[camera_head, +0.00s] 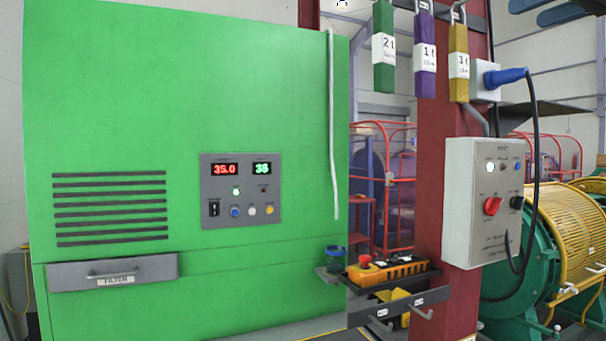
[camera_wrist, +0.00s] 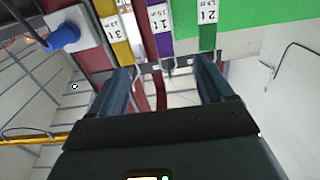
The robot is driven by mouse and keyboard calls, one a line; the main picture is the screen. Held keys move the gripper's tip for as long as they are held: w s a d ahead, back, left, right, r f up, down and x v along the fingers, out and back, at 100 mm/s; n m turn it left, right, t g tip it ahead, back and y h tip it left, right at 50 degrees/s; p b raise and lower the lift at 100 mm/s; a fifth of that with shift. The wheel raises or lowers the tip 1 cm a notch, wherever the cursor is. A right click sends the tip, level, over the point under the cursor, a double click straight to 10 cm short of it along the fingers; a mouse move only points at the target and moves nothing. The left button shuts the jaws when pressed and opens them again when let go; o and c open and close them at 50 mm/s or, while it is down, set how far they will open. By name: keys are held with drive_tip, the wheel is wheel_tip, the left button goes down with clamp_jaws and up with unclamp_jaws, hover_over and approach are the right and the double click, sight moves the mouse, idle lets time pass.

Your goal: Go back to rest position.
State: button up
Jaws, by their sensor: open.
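My gripper (camera_wrist: 165,85) shows in the wrist view with its two dark fingers well apart and nothing between them. It does not show in the head view. Beyond the fingers, in the wrist view, hang a yellow tag (camera_wrist: 115,35), a purple tag (camera_wrist: 160,30) and a green tag (camera_wrist: 208,20). In the head view the green tag (camera_head: 384,50), purple tag (camera_head: 424,55) and yellow tag (camera_head: 459,65) hang at the top of the red post (camera_head: 440,180). I cannot tell the exact gap between the fingers and the tags.
A green cabinet (camera_head: 180,100) with a display panel (camera_head: 240,190) fills the left. A grey control box (camera_head: 485,200) and a blue plug (camera_head: 505,77) with a black cable are on the post. A yellow pendant (camera_head: 385,270) rests on a low shelf. A yellow mesh guard (camera_head: 575,230) stands right.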

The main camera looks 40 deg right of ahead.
drive_tip(key=w+d+f+m, duration=0.1)
drive_tip(key=w+f+m, duration=0.1)
drive_tip(key=w+f, duration=0.7)
drive_tip(key=w+f+m, duration=0.2)
drive_tip(key=w+f, duration=0.3)
drive_tip(key=f, duration=0.8)
drive_tip(key=w+a+f+m, duration=0.1)
drive_tip(key=a+f, duration=0.3)
drive_tip(key=f, duration=0.5)
drive_tip(key=w+a+f, duration=0.1)
drive_tip(key=a+f, duration=0.3)
drive_tip(key=f, duration=0.4)
drive_tip(key=w+a+f+m, duration=0.1)
drive_tip(key=a+f, duration=0.3)
drive_tip(key=f, duration=0.5)
drive_tip(key=s+a+f+n+g, duration=0.2)
drive_tip(key=s+a+f, duration=1.1)
drive_tip(key=a+f, duration=0.45)
drive_tip(key=s+a+n+y, duration=0.2)
drive_tip(key=s+a, duration=0.3)
drive_tip(key=s, duration=0.6)
drive_tip(key=s+a+n+g+y, duration=0.1)
drive_tip(key=s+a+n, duration=0.3)
drive_tip(key=s, duration=0.7)
drive_tip(key=shift+s+a+r+n+y, duration=0.2)
drive_tip(key=shift+a+n+y, duration=0.25)
drive_tip(key=shift+a, duration=0.2)
